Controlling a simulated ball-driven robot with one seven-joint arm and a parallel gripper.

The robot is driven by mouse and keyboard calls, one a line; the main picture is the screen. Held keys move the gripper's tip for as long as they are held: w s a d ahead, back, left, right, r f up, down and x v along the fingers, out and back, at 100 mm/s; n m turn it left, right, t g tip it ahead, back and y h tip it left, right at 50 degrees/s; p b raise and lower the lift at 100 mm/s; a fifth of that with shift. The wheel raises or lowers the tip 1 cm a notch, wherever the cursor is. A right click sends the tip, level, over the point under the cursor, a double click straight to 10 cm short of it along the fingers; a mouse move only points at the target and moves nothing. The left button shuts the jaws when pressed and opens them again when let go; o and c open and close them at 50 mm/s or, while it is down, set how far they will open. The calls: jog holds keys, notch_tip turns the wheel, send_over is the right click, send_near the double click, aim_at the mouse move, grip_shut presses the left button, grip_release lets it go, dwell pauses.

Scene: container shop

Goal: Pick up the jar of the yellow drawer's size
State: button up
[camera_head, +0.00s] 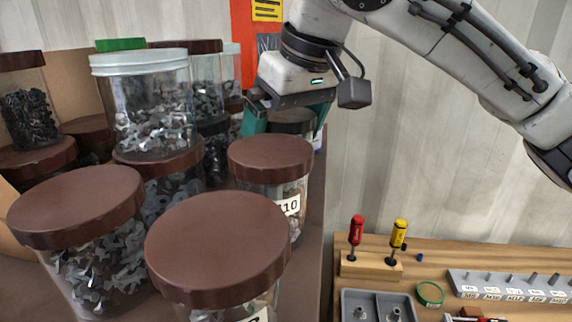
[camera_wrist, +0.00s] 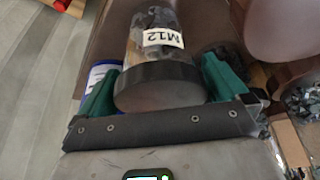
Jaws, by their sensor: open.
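A clear jar with a black lid and an "M12" label (camera_wrist: 163,38) stands between the two teal fingers of my gripper (camera_wrist: 160,72) in the wrist view. The fingers are open, one on each side of it, and I cannot tell whether they touch it. In the head view my gripper (camera_head: 288,117) is at the far end of the shelf, with the black-lidded jar (camera_head: 293,128) partly hidden between its fingers. A brown-lidded jar labelled "10", its first letter partly cut off (camera_head: 271,158), stands nearer. The yellow drawer is not in view.
Several brown-lidded jars (camera_head: 218,245) and a pale-lidded jar (camera_head: 145,100) of metal parts crowd the shelf's left. A blue-and-white container (camera_wrist: 100,73) stands close to one finger. A wooden bench (camera_head: 440,250) with red (camera_head: 357,230) and yellow (camera_head: 399,232) screwdrivers lies lower right.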

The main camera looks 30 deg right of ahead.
jog(key=shift+w+f, duration=0.15)
jog(key=shift+f, duration=0.25)
jog(key=c, duration=1.5)
